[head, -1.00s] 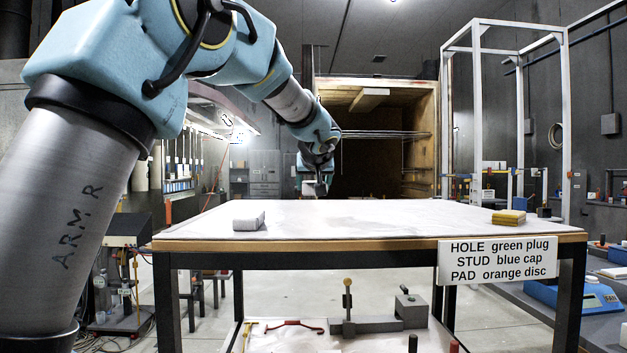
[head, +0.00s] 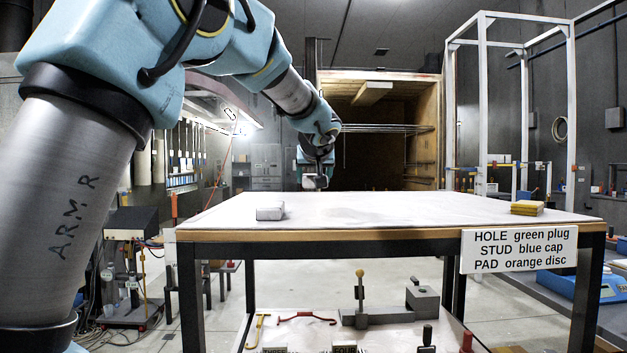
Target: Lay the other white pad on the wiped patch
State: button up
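A white pad (head: 270,211), block-shaped, lies on the left part of the pale tabletop (head: 430,205). A faint greyer area (head: 370,213) shows near the middle of the top; I cannot tell for sure that it is the wiped patch. My gripper (head: 315,183) hangs over the far side of the table, behind and right of the white pad and apart from it. Something pale shows at its end, but it is too small to tell whether this is a held pad or part of the gripper. The finger opening cannot be made out.
A yellow stack (head: 527,208) sits at the table's right end. A sign (head: 519,250) hangs on the front edge. A white frame (head: 483,100) rises at right. A lower shelf (head: 290,325) holds tools. Most of the tabletop is clear.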

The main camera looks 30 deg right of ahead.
aim_at(314, 215)
jog(key=shift+f+b, duration=3.3)
jog(key=shift+b, duration=0.35)
jog(key=shift+f+b, duration=0.55)
jog(key=shift+b, duration=0.1)
jog(key=o, duration=1.2)
jog(key=shift+o, duration=0.2)
jog(key=b+v, duration=0.3)
jog(key=v, duration=0.7)
jog(key=shift+s+a+r, duration=0.15)
jog(key=shift+s, duration=0.2)
